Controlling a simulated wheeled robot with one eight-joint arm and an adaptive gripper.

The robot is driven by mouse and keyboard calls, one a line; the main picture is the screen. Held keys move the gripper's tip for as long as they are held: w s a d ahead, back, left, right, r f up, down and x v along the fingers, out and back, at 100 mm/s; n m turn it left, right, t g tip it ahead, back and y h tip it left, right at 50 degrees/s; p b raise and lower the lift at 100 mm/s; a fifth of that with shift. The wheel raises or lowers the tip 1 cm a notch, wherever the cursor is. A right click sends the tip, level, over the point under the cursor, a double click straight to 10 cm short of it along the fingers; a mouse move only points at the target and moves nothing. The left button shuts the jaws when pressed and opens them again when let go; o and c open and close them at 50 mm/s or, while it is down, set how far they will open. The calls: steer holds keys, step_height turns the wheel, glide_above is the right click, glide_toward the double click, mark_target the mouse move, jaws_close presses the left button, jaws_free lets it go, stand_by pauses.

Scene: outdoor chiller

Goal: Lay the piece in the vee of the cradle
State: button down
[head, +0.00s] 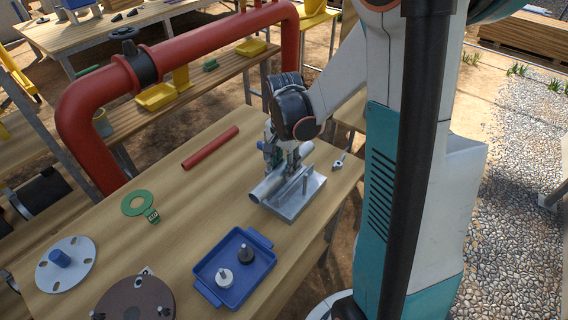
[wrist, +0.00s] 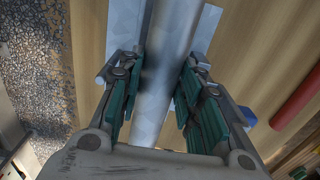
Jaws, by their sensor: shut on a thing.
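The piece (head: 263,188) is a smooth grey metal cylinder. In the wrist view the piece (wrist: 170,55) runs lengthwise between the jaws. The cradle (head: 298,207) is a silvery metal block on the wooden table, and part of it is hidden by my gripper and the piece. In the wrist view the cradle (wrist: 122,28) shows beneath the piece on both sides. My gripper (head: 284,162) points down over the cradle and is shut on the piece. The piece is at the cradle, but I cannot tell whether it touches the vee faces.
A red rod (head: 210,147) lies behind the cradle to the left. A blue tray (head: 233,268) with two small knobbed parts stands in front. A red pipe (head: 200,47) crosses behind the table.

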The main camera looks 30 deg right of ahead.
steer(key=shift+f+b, duration=0.3)
steer(key=shift+f, duration=0.35)
steer(key=c, duration=1.1)
jaws_free()
steer(key=shift+o, duration=0.2)
steer(key=o, duration=0.5)
steer(key=shift+r, duration=0.15)
